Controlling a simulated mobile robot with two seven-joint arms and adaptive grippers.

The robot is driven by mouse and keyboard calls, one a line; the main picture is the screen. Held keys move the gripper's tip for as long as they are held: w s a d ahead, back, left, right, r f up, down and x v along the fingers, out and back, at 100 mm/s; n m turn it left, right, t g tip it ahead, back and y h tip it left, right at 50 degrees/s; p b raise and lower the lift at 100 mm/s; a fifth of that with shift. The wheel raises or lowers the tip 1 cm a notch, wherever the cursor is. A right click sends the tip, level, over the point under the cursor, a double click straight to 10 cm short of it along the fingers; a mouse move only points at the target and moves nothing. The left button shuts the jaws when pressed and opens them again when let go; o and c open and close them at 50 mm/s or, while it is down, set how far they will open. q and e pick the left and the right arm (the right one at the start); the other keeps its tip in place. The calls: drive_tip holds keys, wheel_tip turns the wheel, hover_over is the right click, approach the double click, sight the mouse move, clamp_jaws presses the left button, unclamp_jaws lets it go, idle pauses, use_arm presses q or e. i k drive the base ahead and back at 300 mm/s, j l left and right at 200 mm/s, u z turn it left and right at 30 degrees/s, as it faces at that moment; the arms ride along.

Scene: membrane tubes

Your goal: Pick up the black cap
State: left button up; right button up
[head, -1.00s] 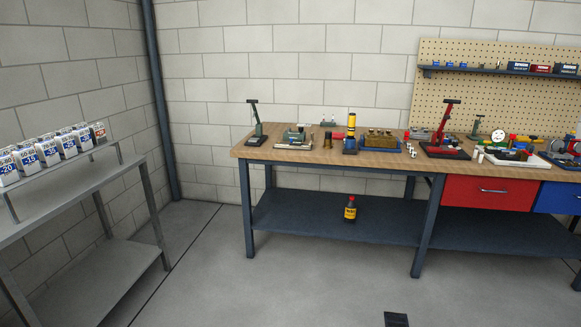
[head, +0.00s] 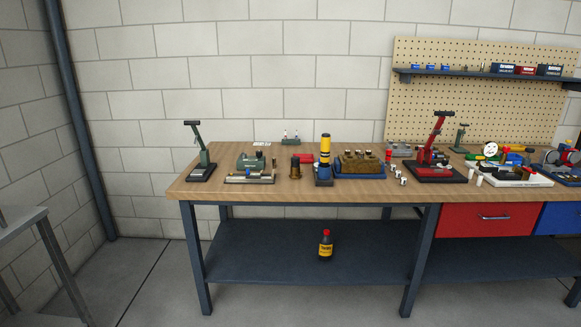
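I cannot single out a black cap for sure at this distance. Small pieces, some white and some with dark parts, stand in a group (head: 398,174) on the wooden bench top (head: 225,187). A green device (head: 250,162) sits on the left half of the bench with a light tray (head: 248,178) in front of it. A brown block with small pegs (head: 358,162) rests on a blue base right of a yellow, black and blue upright tool (head: 324,158). Neither of my grippers shows in the head view.
A green lever press (head: 200,155) stands at the bench's left end, a red one (head: 433,150) farther right. A bottle (head: 325,245) stands on the lower shelf (head: 270,262). A grey table (head: 25,225) edges in at left. The floor before the bench is clear.

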sight(295, 161)
drive_tip(key=i+z, duration=0.15)
drive_tip(key=z, duration=0.4)
drive_tip(key=i+j+z, duration=0.15)
drive_tip(key=z, duration=0.15)
drive_tip(key=i+j+z, duration=0.1)
drive_tip(key=j+z, duration=0.2)
drive_tip(key=i+j+z, duration=0.1)
drive_tip(key=j+z, duration=0.2)
drive_tip(key=i+j+z, duration=0.1)
drive_tip(key=j, duration=0.4)
drive_tip(key=i+j+z, duration=0.1)
drive_tip(key=j, duration=0.45)
